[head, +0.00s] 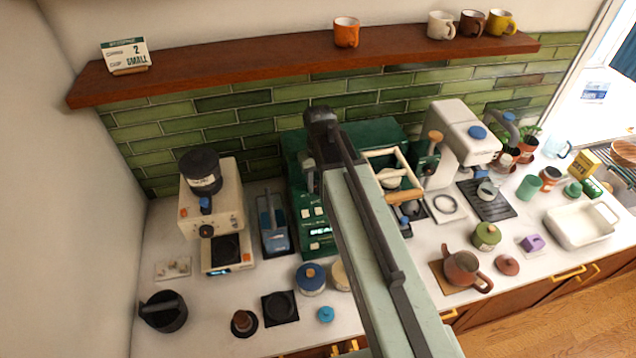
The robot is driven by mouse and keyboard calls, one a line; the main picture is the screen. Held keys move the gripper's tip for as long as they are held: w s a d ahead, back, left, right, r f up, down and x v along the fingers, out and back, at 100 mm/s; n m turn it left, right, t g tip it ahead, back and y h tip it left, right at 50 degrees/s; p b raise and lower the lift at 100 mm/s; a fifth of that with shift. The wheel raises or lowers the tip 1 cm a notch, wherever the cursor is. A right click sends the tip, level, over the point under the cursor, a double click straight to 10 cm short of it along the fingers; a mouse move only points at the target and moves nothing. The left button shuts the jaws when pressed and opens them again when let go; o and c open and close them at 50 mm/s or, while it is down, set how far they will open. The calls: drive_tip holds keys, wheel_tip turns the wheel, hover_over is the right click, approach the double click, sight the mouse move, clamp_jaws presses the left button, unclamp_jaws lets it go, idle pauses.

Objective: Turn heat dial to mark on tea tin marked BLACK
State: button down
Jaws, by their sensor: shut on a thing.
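My gripper (311,178) shows as a dark part hanging down at the far end of my arm, over the left front of a green machine (372,132). It is shut, but its fingertips and what it holds are hidden. The machine has pale buttons on its front panel (317,236); I cannot make out the heat dial or its pointer, and my arm covers part of the machine. Lidded tins stand on the counter: a blue one (311,279), a cream one (341,276) partly behind my arm, and a green one (487,236). I cannot read BLACK on any.
A cream grinder (215,210) stands left, a blue-grey device (273,225) beside it. A white coffee machine (462,135) stands right. A brown teapot (464,270) and white tray (582,226) are near the front right. A wooden shelf (240,60) runs above. Bare counter (215,300) shows left.

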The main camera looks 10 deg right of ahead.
sight(319, 185)
drive_tip(key=c, duration=0.9)
unclamp_jaws()
wheel_tip(319, 185, up, 8)
drive_tip(key=p, duration=0.8)
drive_tip(key=shift+f, duration=0.1)
